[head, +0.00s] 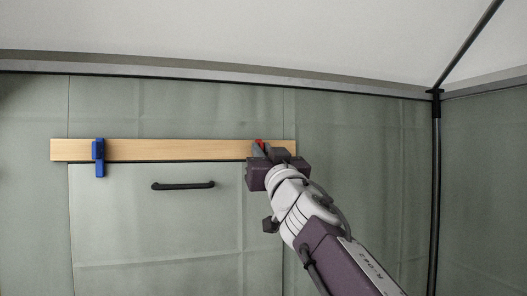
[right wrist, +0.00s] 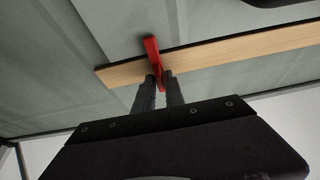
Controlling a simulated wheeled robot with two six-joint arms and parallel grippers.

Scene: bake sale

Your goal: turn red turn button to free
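The red turn button (right wrist: 153,50) sits on a wooden rail (right wrist: 220,54) near one end of it. In the right wrist view it lies across the rail, slightly tilted, and one end reaches past the rail's edge over the panel with the handle. In the head view only a small red bit (head: 259,143) shows, the rest hidden behind my right gripper (head: 264,152). In the right wrist view the fingers of my right gripper (right wrist: 160,84) stand close on both sides of the button's other end and appear shut on it. My left gripper is not in view.
A blue turn button (head: 99,157) stands upright across the rail's left part, reaching below it. A green-grey panel (head: 150,230) with a black bar handle (head: 183,186) lies below the rail. A black pole (head: 436,190) stands at the right.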

